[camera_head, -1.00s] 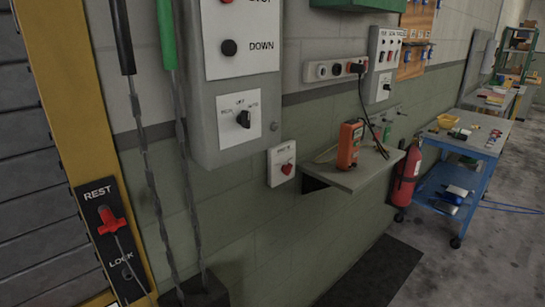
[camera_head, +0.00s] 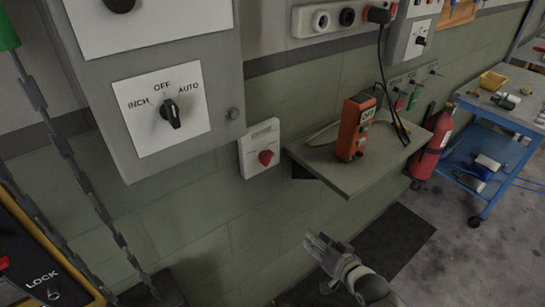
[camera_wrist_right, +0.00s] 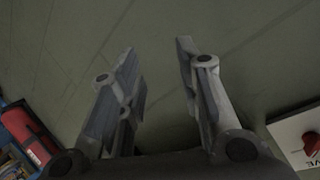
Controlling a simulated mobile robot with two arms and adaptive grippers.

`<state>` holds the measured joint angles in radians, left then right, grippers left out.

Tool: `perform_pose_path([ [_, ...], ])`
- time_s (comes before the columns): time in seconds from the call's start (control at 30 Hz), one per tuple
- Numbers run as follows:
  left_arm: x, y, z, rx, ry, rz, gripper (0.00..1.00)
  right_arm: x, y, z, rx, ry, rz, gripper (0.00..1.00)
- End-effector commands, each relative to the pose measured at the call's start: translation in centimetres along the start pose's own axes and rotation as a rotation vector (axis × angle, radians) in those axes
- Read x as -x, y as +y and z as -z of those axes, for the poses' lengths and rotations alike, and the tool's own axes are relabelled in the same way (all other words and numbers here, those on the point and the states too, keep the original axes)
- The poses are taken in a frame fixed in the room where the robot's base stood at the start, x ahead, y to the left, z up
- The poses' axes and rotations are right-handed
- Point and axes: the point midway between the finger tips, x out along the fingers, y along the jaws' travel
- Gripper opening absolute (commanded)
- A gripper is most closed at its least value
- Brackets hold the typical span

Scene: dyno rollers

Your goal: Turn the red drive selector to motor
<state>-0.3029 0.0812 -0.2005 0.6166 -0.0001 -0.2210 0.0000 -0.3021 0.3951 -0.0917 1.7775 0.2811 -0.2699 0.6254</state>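The red drive selector (camera_head: 266,157) is a small red knob on a white plate (camera_head: 252,147) on the green wall, right of and below the grey control box. Its markings are too small to read in the head view. In the right wrist view, the selector's red knob (camera_wrist_right: 312,143) and part of its white plate (camera_wrist_right: 290,130) show at the lower right edge. My right gripper (camera_head: 318,262) is below and right of the selector, apart from it. In the right wrist view the gripper's fingers (camera_wrist_right: 158,65) are spread, with nothing between them. My left gripper is not in view.
A grey shelf (camera_head: 335,172) with an orange handheld device (camera_head: 355,128) juts out right of the selector. The grey box (camera_head: 105,100) with an INCH/OFF/AUTO knob (camera_head: 171,113) hangs upper left. A fire extinguisher (camera_head: 432,145) and blue cart (camera_head: 493,190) stand at right.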

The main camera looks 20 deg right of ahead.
Motion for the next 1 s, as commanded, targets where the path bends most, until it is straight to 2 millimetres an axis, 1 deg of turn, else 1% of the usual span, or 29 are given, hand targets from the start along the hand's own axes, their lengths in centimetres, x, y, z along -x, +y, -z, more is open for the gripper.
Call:
perform_pose_path([
  [0.03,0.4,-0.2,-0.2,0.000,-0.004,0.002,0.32,1.0,-3.0,3.6,-0.026,0.049,0.063,0.32],
  [0.07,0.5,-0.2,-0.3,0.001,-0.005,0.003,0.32,1.6,-4.6,5.3,-0.045,0.072,0.098,0.32],
  [0.1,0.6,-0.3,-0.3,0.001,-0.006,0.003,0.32,2.5,-6.6,7.4,-0.068,0.100,0.142,0.32],
  [0.17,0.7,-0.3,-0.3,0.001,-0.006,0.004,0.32,3.9,-9.4,10.1,-0.101,0.132,0.207,0.32],
  [0.2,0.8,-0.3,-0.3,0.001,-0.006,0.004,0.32,4.9,-11.2,11.5,-0.118,0.149,0.247,0.32],
  [0.3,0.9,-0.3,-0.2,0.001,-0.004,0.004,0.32,7.2,-14.6,14.2,-0.153,0.177,0.330,0.32],
  [0.4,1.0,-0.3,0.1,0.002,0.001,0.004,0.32,8.7,-16.8,15.7,-0.176,0.190,0.384,0.32],
  [0.5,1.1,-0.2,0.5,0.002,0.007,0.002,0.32,9.4,-17.8,16.4,-0.187,0.196,0.409,0.32],
  [0.57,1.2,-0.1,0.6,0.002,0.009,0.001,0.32,9.3,-18.1,16.6,-0.190,0.197,0.414,0.32],
  [0.67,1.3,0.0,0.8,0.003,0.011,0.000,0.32,8.7,-18.4,16.9,-0.191,0.200,0.416,0.32],
  [0.77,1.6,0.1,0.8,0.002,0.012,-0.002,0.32,7.6,-18.9,17.2,-0.189,0.200,0.416,0.32],
  [1.0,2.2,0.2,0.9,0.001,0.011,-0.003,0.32,4.1,-20.3,18.1,-0.189,0.199,0.414,0.32],
])
